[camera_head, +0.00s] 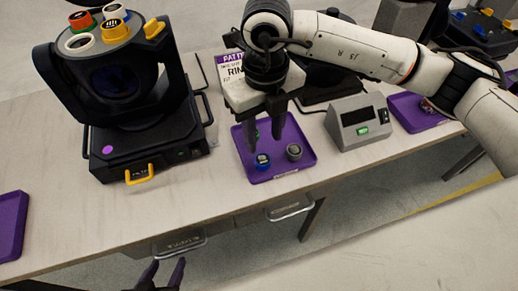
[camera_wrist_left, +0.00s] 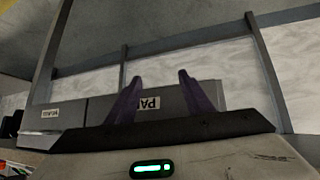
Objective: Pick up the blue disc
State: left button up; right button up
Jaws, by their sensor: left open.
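The blue disc (camera_head: 262,161) lies in a purple tray (camera_head: 302,170) on the table, near the tray's front left part. My right gripper (camera_head: 264,140) hangs over the tray, fingers pointing down and apart, behind and above the blue disc; I see nothing held. My left gripper (camera_head: 168,268) is low in front of the table, open and empty. In the left wrist view its fingers (camera_wrist_left: 160,82) are apart, with table drawers beyond; the disc does not show there.
A grey disc (camera_head: 294,152) sits right of the blue one, and a green one (camera_head: 255,135) is partly hidden by a right finger. A black lamp (camera_head: 118,85) stands left, a grey display box (camera_head: 360,122) right. More purple trays (camera_head: 12,225) lie on the table.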

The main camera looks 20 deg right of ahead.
aim_at(263, 160)
jog(key=f, duration=0.2)
jog(key=shift+s+f, duration=0.2)
jog(key=shift+f, duration=0.2)
notch_tip(263, 160, down, 5)
jog(key=shift+w+a+f+p, duration=0.1)
jog(key=shift+w+p, duration=0.05)
jog(key=shift+p, duration=0.45)
jog(key=shift+c, duration=0.2)
jog(key=c, duration=0.8)
